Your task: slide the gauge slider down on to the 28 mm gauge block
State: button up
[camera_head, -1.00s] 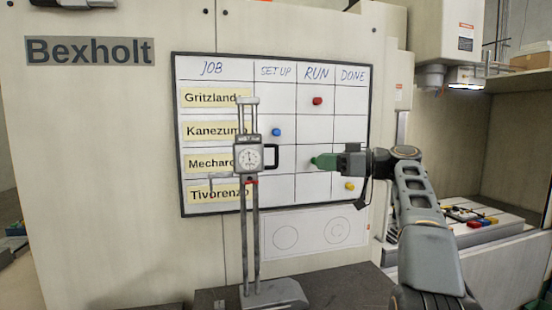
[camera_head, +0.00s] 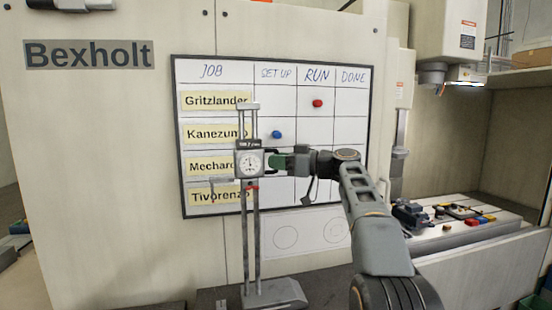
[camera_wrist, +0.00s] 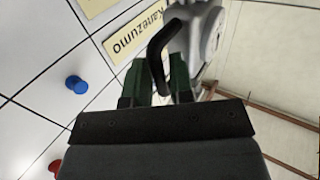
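The height gauge stands upright on its grey base (camera_head: 274,293). Its slider, with a round dial (camera_head: 250,163), sits high on the twin columns (camera_head: 251,225). A thin scriber arm sticks out to the slider's left. The slider's black loop handle (camera_wrist: 155,55) faces my gripper. My gripper (camera_head: 286,163) has reached it from the right. In the wrist view, its green fingers (camera_wrist: 159,82) lie on both sides of the handle. Whether they press on it does not show clearly. I cannot make out the 28 mm gauge block for certain.
A whiteboard (camera_head: 350,120) with job labels and magnets hangs behind the gauge. A blue magnet (camera_wrist: 76,84) shows in the wrist view. At the right is a machine bed (camera_head: 475,235) with small items.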

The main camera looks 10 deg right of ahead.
jog(key=shift+w+a, duration=0.15)
jog(key=shift+a, duration=0.05)
jog(key=shift+c, duration=0.2)
grip_shut()
